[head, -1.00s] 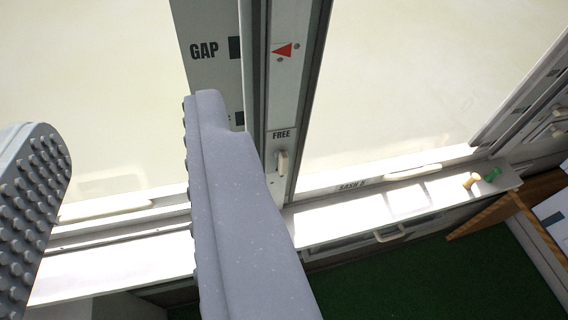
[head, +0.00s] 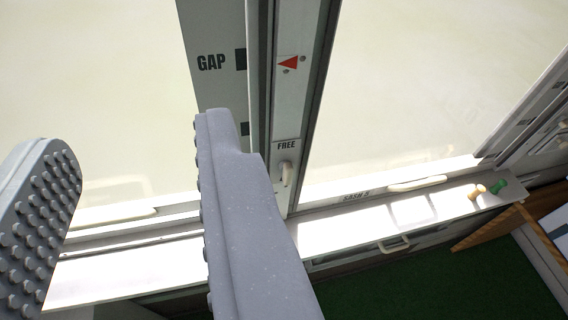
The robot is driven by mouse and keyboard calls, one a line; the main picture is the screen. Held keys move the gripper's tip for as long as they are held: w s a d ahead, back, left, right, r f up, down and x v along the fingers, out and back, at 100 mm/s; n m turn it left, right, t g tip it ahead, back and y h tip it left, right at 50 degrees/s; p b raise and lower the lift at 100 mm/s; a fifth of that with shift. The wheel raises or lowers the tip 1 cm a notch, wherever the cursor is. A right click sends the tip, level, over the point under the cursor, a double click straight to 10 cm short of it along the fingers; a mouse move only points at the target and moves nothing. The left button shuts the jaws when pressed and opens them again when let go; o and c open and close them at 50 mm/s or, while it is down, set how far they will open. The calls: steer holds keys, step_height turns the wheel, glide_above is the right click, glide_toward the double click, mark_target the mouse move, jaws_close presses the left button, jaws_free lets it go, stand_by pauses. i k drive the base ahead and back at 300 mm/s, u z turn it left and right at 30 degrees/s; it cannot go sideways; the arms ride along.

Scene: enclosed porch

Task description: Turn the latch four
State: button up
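A small cream latch (head: 287,173) sits on the window frame post, under the label FREE. It hangs roughly upright, pointing down. A red arrow marker (head: 289,63) is higher on the same post, pointing left toward a strip (head: 212,40) marked GAP. My gripper (head: 140,135) is open and empty, its two studded grey fingers wide apart. The right finger is just left of the latch in the picture and appears apart from it. The finger covers the lower part of the GAP strip. I cannot read a number for this latch.
A white sill (head: 340,228) runs below the windows, with a label partly readable as SASH. Cream handles (head: 417,184) sit on the sash bottoms. A tan peg (head: 477,191) and green peg (head: 498,187) stand at right, near a wooden edge (head: 490,226). Green floor (head: 420,285) lies below.

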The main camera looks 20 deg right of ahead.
mark_target(286, 167)
steer(key=u, duration=2.1)
steer(key=k, duration=0.35)
steer(key=z, duration=2.7)
